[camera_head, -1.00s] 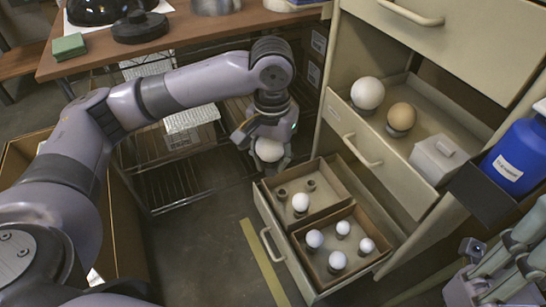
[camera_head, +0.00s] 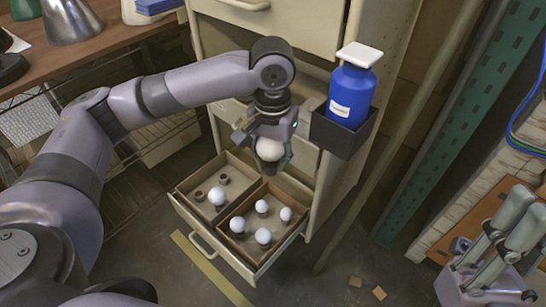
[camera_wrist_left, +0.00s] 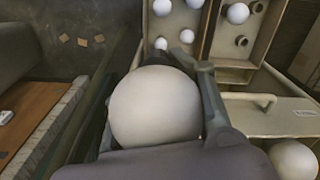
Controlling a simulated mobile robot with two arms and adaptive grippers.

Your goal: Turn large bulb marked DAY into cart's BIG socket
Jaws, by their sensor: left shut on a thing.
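My left gripper (camera_head: 268,142) is shut on a large white bulb (camera_head: 270,150) and holds it above the back of the open lower drawer of the cart. The round bulb (camera_wrist_left: 155,107) fills the middle of the left wrist view, with a finger beside it. No DAY mark is readable on it. The cart (camera_head: 290,20) is a beige drawer cabinet; I cannot make out a socket marked BIG.
The open drawer (camera_head: 258,268) holds two trays: one with a small bulb (camera_head: 217,196) and two empty small sockets, one with several small bulbs. A blue bottle (camera_head: 351,92) stands in a dark side holder. Another large white bulb (camera_wrist_left: 293,160) shows in the left wrist view.

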